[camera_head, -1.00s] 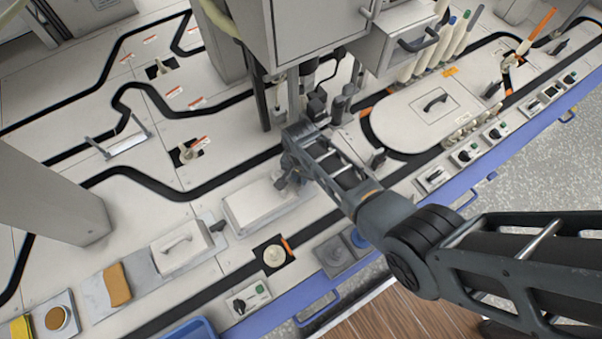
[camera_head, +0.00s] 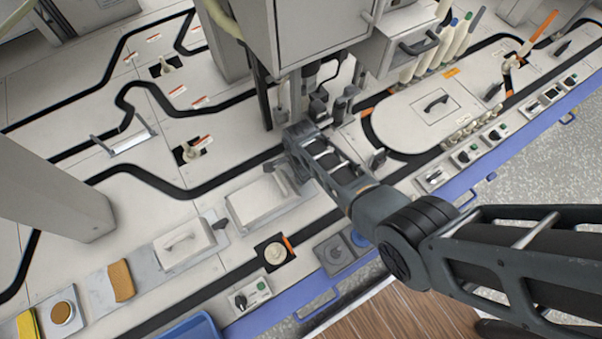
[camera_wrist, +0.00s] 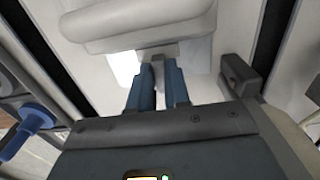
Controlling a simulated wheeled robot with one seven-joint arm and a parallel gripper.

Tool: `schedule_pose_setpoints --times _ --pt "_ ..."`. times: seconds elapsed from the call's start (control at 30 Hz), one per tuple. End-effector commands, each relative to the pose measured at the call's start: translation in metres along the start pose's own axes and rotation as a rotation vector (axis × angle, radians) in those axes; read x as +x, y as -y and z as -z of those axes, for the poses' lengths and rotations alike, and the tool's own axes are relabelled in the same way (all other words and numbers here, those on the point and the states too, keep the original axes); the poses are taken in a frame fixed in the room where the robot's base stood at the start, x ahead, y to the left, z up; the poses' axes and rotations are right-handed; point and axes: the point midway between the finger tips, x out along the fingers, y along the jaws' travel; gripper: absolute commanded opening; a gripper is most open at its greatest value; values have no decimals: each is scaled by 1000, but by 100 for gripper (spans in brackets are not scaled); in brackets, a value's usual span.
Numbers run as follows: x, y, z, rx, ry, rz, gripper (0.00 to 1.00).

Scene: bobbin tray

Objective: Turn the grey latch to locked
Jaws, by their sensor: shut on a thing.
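My gripper (camera_wrist: 158,80) is in the middle of the wrist view, with its two blue-grey fingers close together. The fingers are shut on a small grey piece, the grey latch (camera_wrist: 158,68), at the near edge of a pale box. Much of the latch is hidden between the fingers, so I cannot tell its exact angle. The pale box (camera_wrist: 140,35) fills the top of the wrist view. In the head view this box (camera_head: 262,202) lies just left of my gripper (camera_head: 292,178). My wrist hides the latch there.
A similar handled box (camera_head: 182,246) lies to the left. A round white knob (camera_head: 274,253) and a switch panel (camera_head: 249,293) are in front. A grey cabinet (camera_head: 320,30) and dark upright parts stand close behind my wrist. A small dark block (camera_wrist: 238,75) is right of the fingers.

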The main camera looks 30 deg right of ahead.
Motion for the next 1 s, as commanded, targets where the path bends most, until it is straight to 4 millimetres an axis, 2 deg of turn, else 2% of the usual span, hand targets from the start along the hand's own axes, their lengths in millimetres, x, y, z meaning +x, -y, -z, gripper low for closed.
schedule_pose_setpoints --times 0.43,0.47,0.7,1.0 --pt "0 0 0 12 0 0 0" --pt "0 0 0 12 1 0 19" --pt "0 0 0 11 0 0 42" --pt "-4 0 0 10 0 0 43"
